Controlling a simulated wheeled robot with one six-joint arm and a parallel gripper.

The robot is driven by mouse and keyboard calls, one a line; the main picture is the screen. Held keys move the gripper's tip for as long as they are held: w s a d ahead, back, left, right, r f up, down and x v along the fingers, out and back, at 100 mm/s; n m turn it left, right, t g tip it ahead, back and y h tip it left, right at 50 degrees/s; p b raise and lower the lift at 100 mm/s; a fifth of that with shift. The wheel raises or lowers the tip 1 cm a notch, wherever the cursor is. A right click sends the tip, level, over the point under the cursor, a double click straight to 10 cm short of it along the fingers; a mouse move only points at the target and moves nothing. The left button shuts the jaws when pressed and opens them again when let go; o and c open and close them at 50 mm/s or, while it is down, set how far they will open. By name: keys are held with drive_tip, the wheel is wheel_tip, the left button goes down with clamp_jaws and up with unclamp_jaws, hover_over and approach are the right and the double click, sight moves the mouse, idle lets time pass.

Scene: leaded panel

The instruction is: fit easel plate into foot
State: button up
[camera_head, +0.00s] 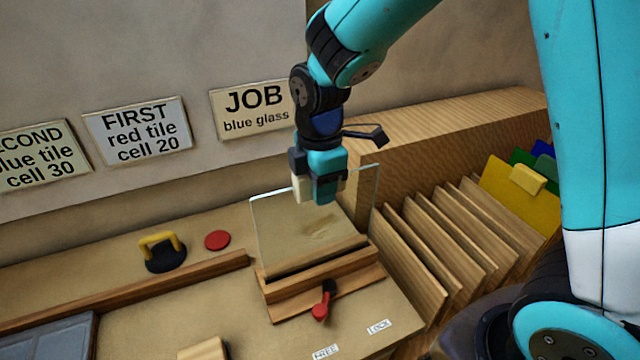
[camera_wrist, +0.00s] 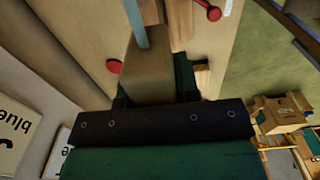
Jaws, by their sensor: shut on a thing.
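The easel plate (camera_head: 285,232) is a clear, upright glass sheet. My gripper (camera_head: 316,192) is shut on its upper edge; in the wrist view the plate shows nearly edge-on as a pale blue strip (camera_wrist: 136,20), running away from the gripper (camera_wrist: 150,75). The foot (camera_head: 325,293) is a wooden block on the bench below the plate. A red-knobbed lever (camera_head: 321,308) is on its front and points down, between the FREE and LOCK labels. The plate's lower edge is at the foot, but I cannot tell whether it is seated in the slot.
A red disc (camera_head: 217,240) and a yellow-handled black holder (camera_head: 163,252) lie left of the foot. A wooden rail (camera_head: 130,285) runs along the bench. To the right stands a rack of wooden dividers (camera_head: 440,240) with coloured panels (camera_head: 515,195). Signs hang on the wall behind.

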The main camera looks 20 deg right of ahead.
drive_tip(key=o, duration=1.1)
wheel_tip(320, 180, up, 17)
drive_tip(key=b, duration=0.2)
drive_tip(key=s+a+f+m+y, duration=0.1)
drive_tip(key=s+f+m, duration=0.2)
drive_tip(key=s, duration=0.3)
drive_tip(key=s+a+f+m+y+b, duration=0.1)
drive_tip(key=s+a+f+m, duration=0.1)
drive_tip(key=s, duration=0.4)
drive_tip(key=s+a+f+m+y, duration=0.1)
drive_tip(key=s+f+m+y, duration=0.1)
drive_tip(key=s+f+m, duration=0.3)
drive_tip(key=shift+s+a+m, duration=0.3)
drive_tip(key=shift+s+m, duration=0.2)
drive_tip(key=shift+s, duration=0.25)
